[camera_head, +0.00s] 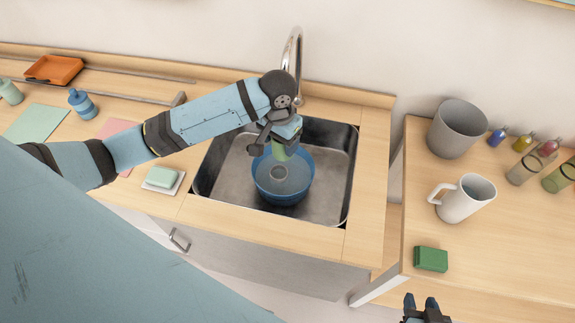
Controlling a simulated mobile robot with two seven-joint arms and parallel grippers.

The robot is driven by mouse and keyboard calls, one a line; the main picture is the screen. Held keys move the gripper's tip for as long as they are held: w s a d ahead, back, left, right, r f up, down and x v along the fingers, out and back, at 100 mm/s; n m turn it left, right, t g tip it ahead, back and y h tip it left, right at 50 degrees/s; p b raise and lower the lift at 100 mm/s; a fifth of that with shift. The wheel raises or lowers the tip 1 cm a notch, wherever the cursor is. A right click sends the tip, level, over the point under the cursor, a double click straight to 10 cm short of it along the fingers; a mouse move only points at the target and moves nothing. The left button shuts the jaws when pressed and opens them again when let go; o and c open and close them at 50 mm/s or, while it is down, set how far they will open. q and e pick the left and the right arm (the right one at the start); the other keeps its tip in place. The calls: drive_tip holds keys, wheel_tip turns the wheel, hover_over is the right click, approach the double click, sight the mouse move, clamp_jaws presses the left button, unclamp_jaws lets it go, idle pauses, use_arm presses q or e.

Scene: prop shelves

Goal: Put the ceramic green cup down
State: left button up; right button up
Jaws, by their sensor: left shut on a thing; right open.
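The green cup (281,153) is in my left gripper (283,136), over the sink and above the far part of a blue bowl (266,190). The gripper hides most of the cup; only its lower green part shows. I cannot tell whether it touches the bowl. The bowl stands in the metal sink (335,165) and has a small grey round patch in it. My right gripper (427,303) is open and empty at the bottom edge of the view, in front of the right counter.
A tap (293,55) rises behind the sink. Soap on a dish (164,180) lies left of it. The right counter holds a grey pot (457,128), white mug (465,198), green sponge (431,259) and several bottles and glasses. Clear counter lies around the sponge.

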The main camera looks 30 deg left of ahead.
use_arm(q)
wheel_tip(320, 180, up, 6)
drive_tip(key=w+a+m, duration=0.1)
drive_tip(key=w, duration=0.2)
wheel_tip(320, 180, down, 20)
drive_tip(key=shift+m, duration=0.3)
use_arm(e)
drive_tip(key=shift+s+a+f, duration=0.1)
drive_tip(key=shift+s+f, duration=0.1)
drive_tip(key=shift+f, duration=0.1)
use_arm(q)
drive_tip(key=shift+f, duration=0.2)
drive_tip(key=shift+f, duration=0.4)
drive_tip(key=o, duration=1)
use_arm(e)
drive_tip(key=shift+r, duration=0.1)
